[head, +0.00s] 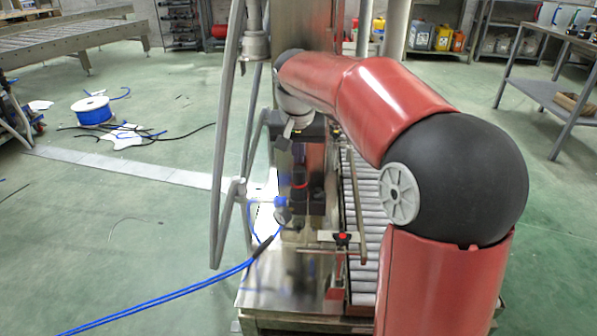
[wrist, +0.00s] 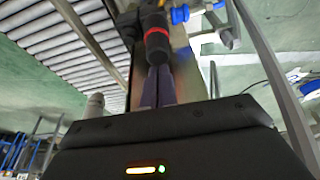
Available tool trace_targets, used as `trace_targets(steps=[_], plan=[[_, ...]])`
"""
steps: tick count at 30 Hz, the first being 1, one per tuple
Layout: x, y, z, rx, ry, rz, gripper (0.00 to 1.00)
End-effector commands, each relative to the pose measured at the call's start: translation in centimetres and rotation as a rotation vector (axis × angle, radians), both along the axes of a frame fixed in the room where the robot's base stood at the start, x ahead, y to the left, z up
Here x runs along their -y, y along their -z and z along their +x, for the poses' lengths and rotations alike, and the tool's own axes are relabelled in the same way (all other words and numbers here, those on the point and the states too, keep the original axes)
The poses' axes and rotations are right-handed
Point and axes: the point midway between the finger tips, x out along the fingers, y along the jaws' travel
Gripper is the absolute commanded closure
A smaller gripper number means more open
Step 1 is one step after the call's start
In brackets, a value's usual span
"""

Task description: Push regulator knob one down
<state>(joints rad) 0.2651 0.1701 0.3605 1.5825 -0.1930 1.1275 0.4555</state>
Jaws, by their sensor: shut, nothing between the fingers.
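The regulator knob (wrist: 157,42) is black with a red ring and shows at the top middle of the wrist view. In the head view the red-ringed regulator (head: 300,186) stands upright on the machine, below the end of my arm. My gripper (wrist: 157,72) is shut and empty, its two dark fingers side by side and pointing at the knob's end. The fingertips are at or very close to the knob; I cannot tell whether they touch. In the head view the fingers are hard to make out against the dark parts.
A blue fitting (wrist: 180,14) sits beside the regulator. A roller conveyor (head: 362,215) runs along its right. Grey frame bars (head: 228,150) stand close on the left. A blue hose (head: 165,297) crosses the floor at lower left. Open green floor lies further left.

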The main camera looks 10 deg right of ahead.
Motion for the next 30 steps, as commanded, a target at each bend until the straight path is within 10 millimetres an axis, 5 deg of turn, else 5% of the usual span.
trace_targets(steps=[30], plan=[[0.0,1.9,0.0,-0.001,0.000,0.000,1.00]])
